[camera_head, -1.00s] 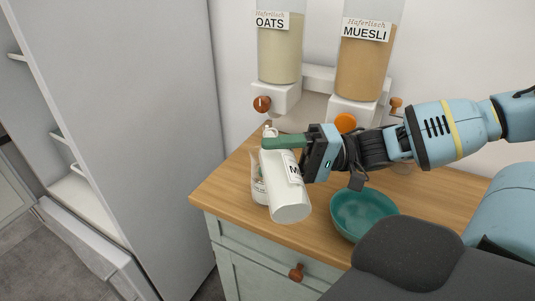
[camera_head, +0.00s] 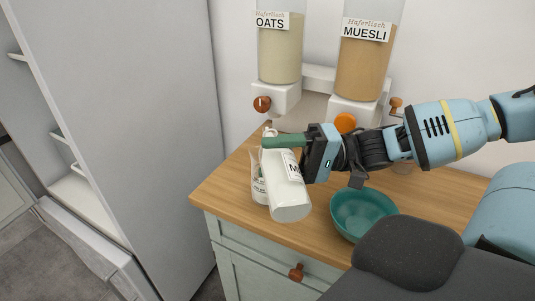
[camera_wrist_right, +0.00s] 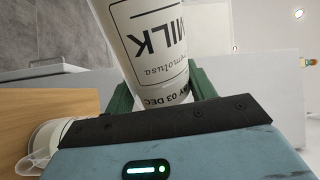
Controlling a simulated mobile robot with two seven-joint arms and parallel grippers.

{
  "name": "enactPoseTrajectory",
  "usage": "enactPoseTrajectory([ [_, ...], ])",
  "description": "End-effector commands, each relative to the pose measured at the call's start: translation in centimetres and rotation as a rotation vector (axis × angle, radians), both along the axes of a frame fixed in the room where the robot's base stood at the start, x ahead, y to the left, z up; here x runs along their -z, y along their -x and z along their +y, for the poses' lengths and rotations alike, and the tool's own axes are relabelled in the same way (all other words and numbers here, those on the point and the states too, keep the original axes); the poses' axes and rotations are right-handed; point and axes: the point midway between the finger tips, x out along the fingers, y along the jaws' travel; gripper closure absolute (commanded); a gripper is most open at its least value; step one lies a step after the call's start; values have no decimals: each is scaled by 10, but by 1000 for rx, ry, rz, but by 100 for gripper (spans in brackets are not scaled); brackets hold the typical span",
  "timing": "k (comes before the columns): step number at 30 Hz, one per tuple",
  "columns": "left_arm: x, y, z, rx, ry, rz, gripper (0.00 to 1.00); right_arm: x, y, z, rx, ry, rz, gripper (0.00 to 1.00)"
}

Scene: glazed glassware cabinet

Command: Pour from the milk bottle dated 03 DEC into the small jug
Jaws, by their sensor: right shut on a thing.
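The white milk bottle (camera_head: 288,198) is tilted in the grip of my right gripper (camera_head: 283,142), above the wooden counter. Its green fingers are shut around the bottle near its upper end in the head view. In the right wrist view the bottle (camera_wrist_right: 140,35) shows its label upside down, with "MILK" and "03 DEC" readable. The small jug (camera_head: 257,187) stands on the counter behind and left of the bottle, which partly hides it. A whitish vessel at the lower left of the right wrist view (camera_wrist_right: 48,138) looks like the jug. Any flow of milk cannot be made out. My left gripper is out of view.
A teal bowl (camera_head: 364,212) stands on the counter (camera_head: 230,180), right of the bottle. Oats (camera_head: 280,50) and muesli (camera_head: 364,65) dispensers are on the wall behind. A tall grey cabinet side (camera_head: 150,120) is at the left. The counter's left front corner is clear.

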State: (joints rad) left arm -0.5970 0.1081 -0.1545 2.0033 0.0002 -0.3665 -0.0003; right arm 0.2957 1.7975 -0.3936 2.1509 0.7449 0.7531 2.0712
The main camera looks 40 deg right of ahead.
Motion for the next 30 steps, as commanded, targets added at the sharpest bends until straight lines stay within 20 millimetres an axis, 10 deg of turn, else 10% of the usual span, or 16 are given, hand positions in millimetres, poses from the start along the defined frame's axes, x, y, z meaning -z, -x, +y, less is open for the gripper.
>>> enactPoseTrajectory([
  [30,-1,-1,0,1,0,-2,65,-1,0,0,-1,-23,31,91],
])
